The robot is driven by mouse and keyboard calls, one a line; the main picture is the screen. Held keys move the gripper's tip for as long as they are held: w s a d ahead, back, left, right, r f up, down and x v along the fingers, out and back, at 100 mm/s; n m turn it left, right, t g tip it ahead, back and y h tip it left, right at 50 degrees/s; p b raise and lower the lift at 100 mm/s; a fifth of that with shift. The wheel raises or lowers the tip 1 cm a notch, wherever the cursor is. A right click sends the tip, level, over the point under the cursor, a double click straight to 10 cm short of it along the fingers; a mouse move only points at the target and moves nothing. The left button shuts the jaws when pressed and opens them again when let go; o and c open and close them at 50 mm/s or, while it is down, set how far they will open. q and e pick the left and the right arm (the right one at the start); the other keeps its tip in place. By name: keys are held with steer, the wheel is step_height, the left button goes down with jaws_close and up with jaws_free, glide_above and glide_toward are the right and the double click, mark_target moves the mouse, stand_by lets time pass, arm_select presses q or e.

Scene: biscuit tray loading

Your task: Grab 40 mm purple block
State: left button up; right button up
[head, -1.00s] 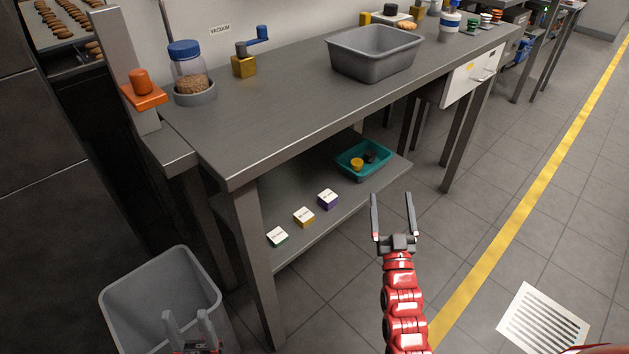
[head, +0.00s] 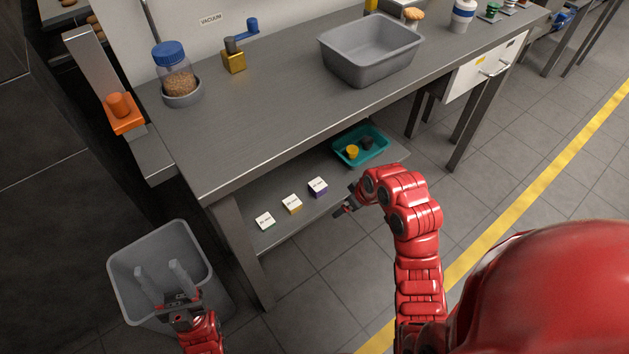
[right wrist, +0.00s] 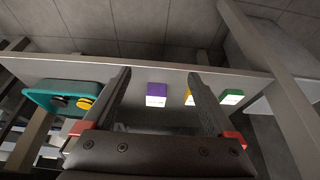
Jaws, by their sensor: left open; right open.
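The purple block (head: 318,187) sits on the lower shelf with a white labelled top, the rightmost of three blocks in the head view. In the right wrist view the purple block (right wrist: 157,94) lies between my open right fingers, beyond their tips or near them; I cannot tell the exact gap. My right gripper (head: 343,206) is at the shelf's front edge, to the right of the block, partly hidden by its own arm. The open right gripper also shows in the right wrist view (right wrist: 160,80). My left gripper (head: 158,277) is open and empty over the grey bin.
A yellow block (head: 292,204) and a green block (head: 265,221) stand beside the purple one. A teal tray (head: 338,157) holds small items on the same shelf (head: 334,207). The tabletop (head: 270,115) lies above, with a table leg at left. A grey bin (head: 126,250) stands on the floor.

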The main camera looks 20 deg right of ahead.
steer(key=w+a+b, duration=0.1)
steer(key=w+b, duration=0.1)
steer(key=w, duration=0.1)
glide_above(318, 184)
steer(key=s, duration=0.3)
steer(key=shift+w+d, duration=0.25)
steer(key=shift+d, duration=0.15)
steer(key=shift+w+a+f, duration=0.1)
steer(key=shift+w+f, duration=0.05)
steer(key=shift+w, duration=0.05)
steer(key=x, duration=0.4)
steer(key=shift+w+f, duration=0.1)
steer(key=shift+f, duration=0.25)
jaws_close()
steer(key=shift+r, duration=0.1)
